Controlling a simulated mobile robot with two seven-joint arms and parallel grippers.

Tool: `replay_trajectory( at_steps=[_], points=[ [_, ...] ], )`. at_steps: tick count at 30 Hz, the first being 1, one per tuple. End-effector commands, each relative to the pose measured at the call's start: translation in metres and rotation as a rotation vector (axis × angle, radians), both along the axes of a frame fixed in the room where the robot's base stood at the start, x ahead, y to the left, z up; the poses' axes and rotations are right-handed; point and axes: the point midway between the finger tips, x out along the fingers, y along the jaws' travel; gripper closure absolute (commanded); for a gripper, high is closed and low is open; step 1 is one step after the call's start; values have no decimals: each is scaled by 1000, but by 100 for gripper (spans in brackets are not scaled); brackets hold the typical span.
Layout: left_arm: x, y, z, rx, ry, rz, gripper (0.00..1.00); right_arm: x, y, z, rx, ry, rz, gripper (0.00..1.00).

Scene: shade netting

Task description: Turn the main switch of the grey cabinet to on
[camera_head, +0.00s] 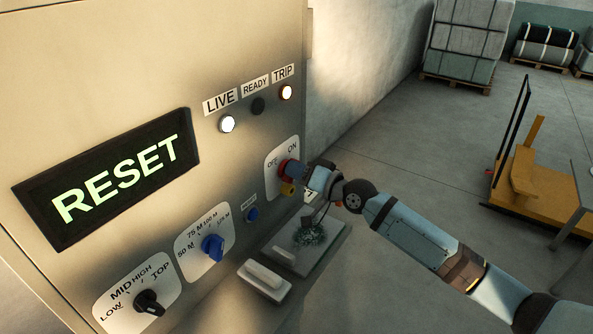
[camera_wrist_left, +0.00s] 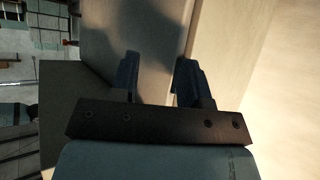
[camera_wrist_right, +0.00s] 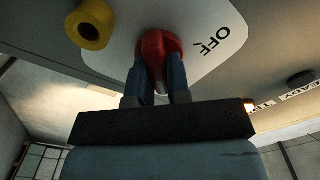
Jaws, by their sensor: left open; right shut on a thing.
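The grey cabinet (camera_head: 130,80) fills the left of the head view. Its red main switch (camera_wrist_right: 158,48) sits on a white plate (camera_head: 270,181) marked OFF and ON. My right gripper (camera_wrist_right: 160,82) is shut on the red switch knob, one finger on each side. Its fingers and the knob partly hide each other, and I cannot tell exactly which mark the knob points to. A yellow ring-like part (camera_wrist_right: 92,25) is beside the switch. My left gripper (camera_wrist_left: 157,75) is open and empty in the left wrist view, and is outside the head view.
The display (camera_head: 112,180) reads RESET. The LIVE lamp (camera_head: 227,124) and TRIP lamp (camera_head: 286,92) are lit; READY (camera_head: 258,106) is dark. A yellow cart (camera_head: 535,200) stands right.

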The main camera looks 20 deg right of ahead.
Motion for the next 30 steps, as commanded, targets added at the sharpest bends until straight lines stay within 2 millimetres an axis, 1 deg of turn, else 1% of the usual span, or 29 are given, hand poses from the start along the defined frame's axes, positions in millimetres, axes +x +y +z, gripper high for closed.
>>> replay_trajectory(
  at_steps=[8, 9, 12, 20, 23, 26, 30],
  points=[
    [0, 0, 0, 0, 0, 0, 57, 0, 0, 0, 4, 3, 0, 100],
    [0, 0, 0, 0, 0, 0, 57, 0, 0, 0, 4, 3, 1, 78],
    [0, 0, 0, 0, 0, 0, 57, 0, 0, 0, 3, 2, 0, 57],
    [0, 0, 0, -1, 0, 1, 57, 0, 0, 0, 2, 2, 0, 57],
    [0, 0, -2, -1, 0, 1, 57, -5, -3, -1, 1, 2, 1, 57],
    [0, 0, -5, -1, 0, 0, 57, -15, -12, -2, 0, 1, -1, 57],
    [0, -1, -12, -3, 3, -1, 57, -39, -31, -4, -1, 2, -1, 57]
  ],
)
